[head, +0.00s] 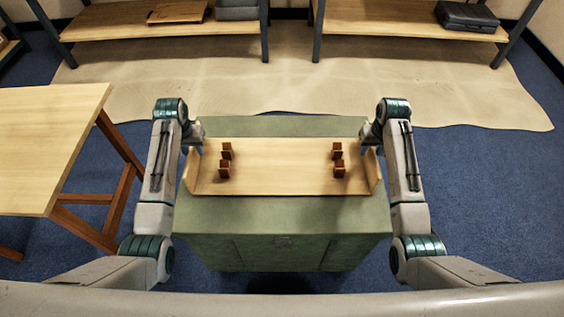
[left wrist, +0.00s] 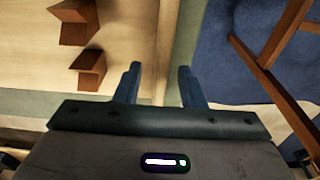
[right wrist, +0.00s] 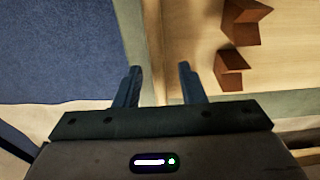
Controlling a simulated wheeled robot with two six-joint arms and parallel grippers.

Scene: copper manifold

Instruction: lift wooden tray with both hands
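The wooden tray (head: 280,170) is long and pale and lies level on a green cabinet. It has raised end walls and several small brown wooden blocks (head: 338,170) standing in it near both ends. My left gripper (left wrist: 160,88) is at the tray's left end, open, with one finger on each side of the end wall (left wrist: 165,40). My right gripper (right wrist: 158,86) is likewise open around the right end wall (right wrist: 152,40). Gaps show between the fingers and the walls in both wrist views. In the head view my arms partly hide the grippers.
The green cabinet (head: 290,215) stands under the tray, with its top showing in front and behind. A wooden table (head: 50,140) is close on the left. Shelves (head: 160,22) with cases stand at the back, beyond a beige floor sheet (head: 300,85).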

